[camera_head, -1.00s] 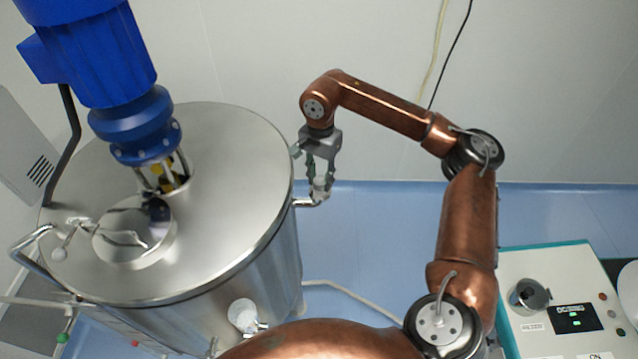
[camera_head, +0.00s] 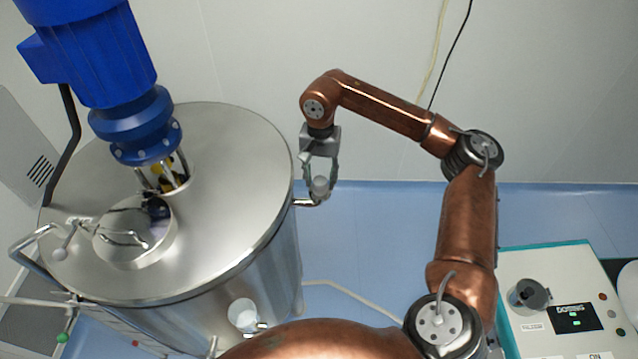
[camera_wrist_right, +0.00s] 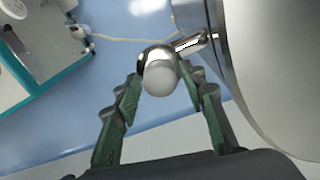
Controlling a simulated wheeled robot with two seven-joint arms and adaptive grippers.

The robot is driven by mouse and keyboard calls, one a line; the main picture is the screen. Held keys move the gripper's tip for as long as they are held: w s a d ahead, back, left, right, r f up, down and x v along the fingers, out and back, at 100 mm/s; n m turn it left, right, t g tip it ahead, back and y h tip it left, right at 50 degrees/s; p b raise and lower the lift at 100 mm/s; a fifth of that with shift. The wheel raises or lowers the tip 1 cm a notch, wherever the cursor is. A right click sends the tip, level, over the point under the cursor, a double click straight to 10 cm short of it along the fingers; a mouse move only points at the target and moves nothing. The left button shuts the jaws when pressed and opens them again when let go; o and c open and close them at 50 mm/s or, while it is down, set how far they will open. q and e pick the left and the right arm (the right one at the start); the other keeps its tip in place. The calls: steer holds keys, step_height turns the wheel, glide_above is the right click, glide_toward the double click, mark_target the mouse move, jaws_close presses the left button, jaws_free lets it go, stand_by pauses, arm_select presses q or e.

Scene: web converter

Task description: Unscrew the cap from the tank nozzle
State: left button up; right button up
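The tank nozzle (camera_head: 304,203) is a short shiny pipe on the right side of the steel tank (camera_head: 228,190), bending upward at its end. A whitish round cap (camera_head: 321,186) sits on that end. In the right wrist view the cap (camera_wrist_right: 159,78) is at the centre, on the chrome nozzle (camera_wrist_right: 190,43). My right gripper (camera_head: 320,188) points down over the cap. My left gripper is not in view.
A blue motor (camera_head: 95,50) stands on the tank lid, with a small round hatch (camera_head: 120,250) in front. A control box (camera_head: 545,265) stands at the lower right. The wall is behind my arm. Blue floor (camera_head: 375,235) lies open right of the tank.

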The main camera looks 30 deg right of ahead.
steer(key=m, duration=0.4)
stand_by(0.4)
steer(key=m, duration=0.4)
stand_by(0.4)
steer(key=m, duration=0.4)
